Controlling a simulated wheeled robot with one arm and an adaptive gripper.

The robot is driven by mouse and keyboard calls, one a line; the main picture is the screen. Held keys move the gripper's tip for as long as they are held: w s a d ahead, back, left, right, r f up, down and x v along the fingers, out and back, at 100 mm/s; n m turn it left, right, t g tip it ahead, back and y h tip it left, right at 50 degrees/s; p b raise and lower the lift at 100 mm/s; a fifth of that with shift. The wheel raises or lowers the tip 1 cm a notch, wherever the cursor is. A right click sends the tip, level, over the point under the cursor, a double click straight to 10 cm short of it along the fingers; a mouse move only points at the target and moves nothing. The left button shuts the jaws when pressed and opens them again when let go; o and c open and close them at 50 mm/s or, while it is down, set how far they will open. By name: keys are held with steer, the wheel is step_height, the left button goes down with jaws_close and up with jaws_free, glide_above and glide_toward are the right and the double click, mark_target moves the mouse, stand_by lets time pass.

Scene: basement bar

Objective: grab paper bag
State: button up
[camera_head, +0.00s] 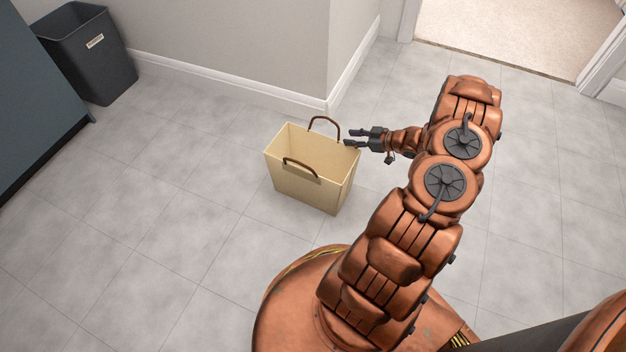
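A tan paper bag (308,188) stands upright and open-topped on the grey tile floor near the middle of the view. It has two brown loop handles: one stands up at the far side, and the other leans over the near side. My gripper (347,137) is at the bag's right end, near the top rim and the far handle. Its two dark fingers point left and look apart, with nothing seen between them. I cannot tell whether a finger touches the bag.
A dark waste bin (92,58) stands at the upper left beside a dark blue-grey cabinet (35,95). A wall corner with a white baseboard (325,104) is just behind the bag. A doorway to a carpeted area (515,35) is at the upper right. The floor left of the bag is clear.

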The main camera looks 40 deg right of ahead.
steer(key=shift+y, duration=0.4)
steer(key=b+x, duration=0.1)
steer(key=x, duration=0.1)
steer(key=b+x, duration=0.1)
steer(key=x, duration=0.1)
steer(key=f+b+x, duration=0.1)
steer(key=x, duration=0.2)
steer(key=shift+s, duration=0.25)
steer(key=shift+w+a+f, duration=0.1)
steer(key=shift+w+a, duration=0.15)
steer(key=shift+w, duration=0.15)
jaws_close()
